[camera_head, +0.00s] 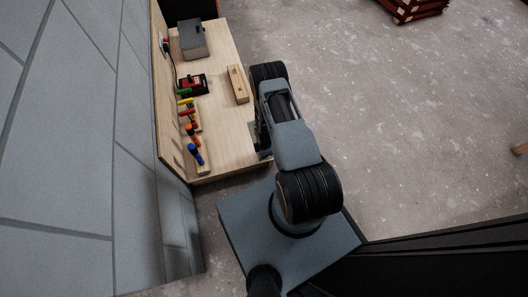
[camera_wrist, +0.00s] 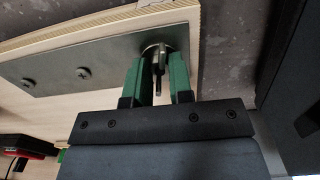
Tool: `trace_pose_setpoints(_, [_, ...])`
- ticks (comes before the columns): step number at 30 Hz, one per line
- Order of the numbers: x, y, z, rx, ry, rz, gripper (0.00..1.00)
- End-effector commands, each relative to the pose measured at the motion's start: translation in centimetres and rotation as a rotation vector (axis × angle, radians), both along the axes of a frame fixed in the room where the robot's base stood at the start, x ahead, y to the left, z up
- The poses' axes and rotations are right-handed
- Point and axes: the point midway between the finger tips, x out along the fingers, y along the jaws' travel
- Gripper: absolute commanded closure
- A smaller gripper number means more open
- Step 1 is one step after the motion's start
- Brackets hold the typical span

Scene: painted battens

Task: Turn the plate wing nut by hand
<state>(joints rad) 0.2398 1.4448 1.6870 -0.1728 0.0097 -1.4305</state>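In the wrist view, a grey metal plate (camera_wrist: 60,71) with screw heads lies on the pale wood edge. The wing nut (camera_wrist: 163,60) sits on a stud near the plate's right end, over a round washer. My gripper (camera_wrist: 161,68) has two green fingers, one on each side of the wing nut. The gap between them is narrow, and I cannot tell whether both fingers touch the nut. The stud's end shows between the fingers. In the head view, my arm hides the gripper and the nut; only a bit of the plate shows beside it.
The wooden bench (camera_head: 222,120) carries a grey box (camera_head: 193,40), a red and black device (camera_head: 193,84), a wooden block (camera_head: 238,84) and coloured-handled items (camera_head: 187,130) along its left side. A wall stands at left. Concrete floor (camera_head: 400,120) is open at right.

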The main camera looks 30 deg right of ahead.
Motion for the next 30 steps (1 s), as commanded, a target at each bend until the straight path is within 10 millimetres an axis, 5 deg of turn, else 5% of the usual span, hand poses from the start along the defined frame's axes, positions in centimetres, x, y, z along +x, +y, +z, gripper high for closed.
trace_pose_setpoints(6, [0.02, 0.0, 0.01, 0.0, 0.0, 0.0, 1.0])
trace_pose_setpoints(17, [0.03, -0.01, -0.01, 0.0, 0.0, -0.071, 1.0])
trace_pose_setpoints(30, [0.04, -0.22, -0.08, 0.001, -0.002, -0.452, 1.0])
